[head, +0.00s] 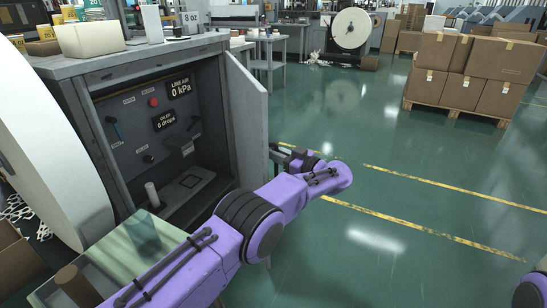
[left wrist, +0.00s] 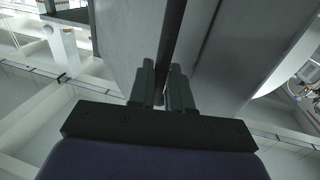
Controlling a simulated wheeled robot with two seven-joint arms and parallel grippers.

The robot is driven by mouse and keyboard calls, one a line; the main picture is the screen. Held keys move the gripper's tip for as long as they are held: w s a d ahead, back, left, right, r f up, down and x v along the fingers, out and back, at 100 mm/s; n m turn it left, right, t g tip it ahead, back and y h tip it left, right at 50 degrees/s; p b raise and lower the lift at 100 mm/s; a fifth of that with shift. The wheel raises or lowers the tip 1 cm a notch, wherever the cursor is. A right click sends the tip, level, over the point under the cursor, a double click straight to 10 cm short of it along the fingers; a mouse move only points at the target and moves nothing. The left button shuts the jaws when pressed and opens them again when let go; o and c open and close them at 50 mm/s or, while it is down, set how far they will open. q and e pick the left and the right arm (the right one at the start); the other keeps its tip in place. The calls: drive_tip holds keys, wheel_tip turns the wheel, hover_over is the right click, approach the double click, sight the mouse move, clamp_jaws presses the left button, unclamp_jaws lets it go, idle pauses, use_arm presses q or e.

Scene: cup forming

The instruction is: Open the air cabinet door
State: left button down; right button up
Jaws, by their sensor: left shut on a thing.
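The air cabinet (head: 85,85) stands at the left in the head view. Its grey door (head: 246,115) stands swung open at the right side of the opening, so the inside panel shows. My left gripper (head: 278,157) is at the door's outer side, partly hidden by my purple arm. In the left wrist view, the fingers (left wrist: 165,85) are closed on a dark upright bar (left wrist: 173,40), which looks like the door handle, between grey surfaces. My right gripper is not in view.
Inside the cabinet are a LINE AIR display (head: 180,87) reading 0 kPa, a red button (head: 154,102) and several levers. A large white roll (head: 50,150) stands at the left. Boxes on a pallet (head: 475,75) stand far right. The green floor right of the door is clear.

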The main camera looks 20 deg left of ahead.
use_arm(q)
drive_tip(key=shift+w+a+r, duration=0.25)
drive_tip(key=shift+r, duration=0.2)
drive_tip(key=c, duration=1.2)
unclamp_jaws()
drive_tip(key=shift+a, duration=0.1)
drive_tip(key=shift+f, duration=0.3)
drive_tip(key=v, duration=1)
